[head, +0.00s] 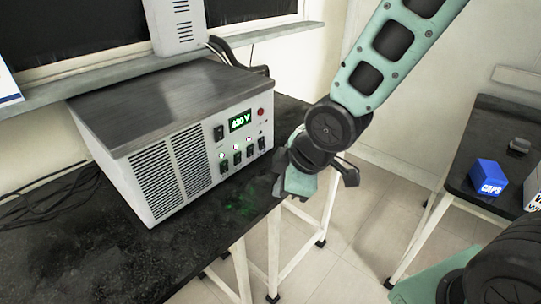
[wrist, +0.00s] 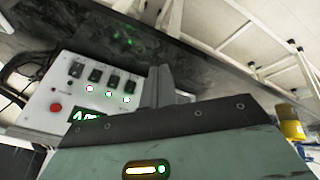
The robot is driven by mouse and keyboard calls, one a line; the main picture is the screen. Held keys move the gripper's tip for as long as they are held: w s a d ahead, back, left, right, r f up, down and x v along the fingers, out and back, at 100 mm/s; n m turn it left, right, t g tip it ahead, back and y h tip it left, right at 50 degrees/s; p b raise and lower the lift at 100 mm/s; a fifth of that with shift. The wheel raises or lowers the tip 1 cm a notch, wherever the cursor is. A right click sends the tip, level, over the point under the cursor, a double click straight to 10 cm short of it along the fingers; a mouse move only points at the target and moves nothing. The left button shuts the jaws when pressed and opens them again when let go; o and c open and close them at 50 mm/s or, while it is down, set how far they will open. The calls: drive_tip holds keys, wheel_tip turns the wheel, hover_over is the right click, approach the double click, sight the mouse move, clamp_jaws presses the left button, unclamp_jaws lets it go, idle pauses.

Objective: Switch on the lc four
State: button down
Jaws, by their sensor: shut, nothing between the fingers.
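The power supply (head: 175,135) is a grey metal box on the black bench, with a lit green display (head: 240,121) on its front. Low on that panel is a row of black switches, with three lit green-white lamps. The switch at the right end of the row (head: 262,143) shows no lit lamp above it; in the wrist view it is the leftmost switch (wrist: 76,69). My gripper (wrist: 160,85) is shut and empty, in front of the panel and to the side of the row, apart from the switches. In the head view my wrist hides its fingertips.
A red button (head: 261,112) and a separate black switch (head: 218,133) sit on the same panel. Cables lie on the bench at left. A second table at right holds a blue box (head: 488,177). Open floor (head: 335,235) lies between the tables.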

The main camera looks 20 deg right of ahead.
drive_tip(key=w+d+f+n+t+y+b, duration=0.5)
drive_tip(key=w+d+f+n+t, duration=0.2)
drive_tip(key=w+d+n+t, duration=0.3)
drive_tip(key=w+d, duration=0.1)
drive_tip(key=d, duration=0.1)
drive_tip(key=shift+w+d+f+n, duration=0.2)
drive_tip(key=shift+d+f+n, duration=0.05)
drive_tip(key=shift+d+n, duration=0.05)
drive_tip(key=shift+f+b, duration=0.15)
drive_tip(key=shift+b, duration=0.3)
drive_tip(key=b, duration=0.7)
approach(263, 148)
drive_tip(key=x, duration=0.6)
drive_tip(key=shift+w, duration=0.25)
drive_tip(key=shift+w+a+f, duration=0.1)
drive_tip(key=shift+w+a, duration=0.05)
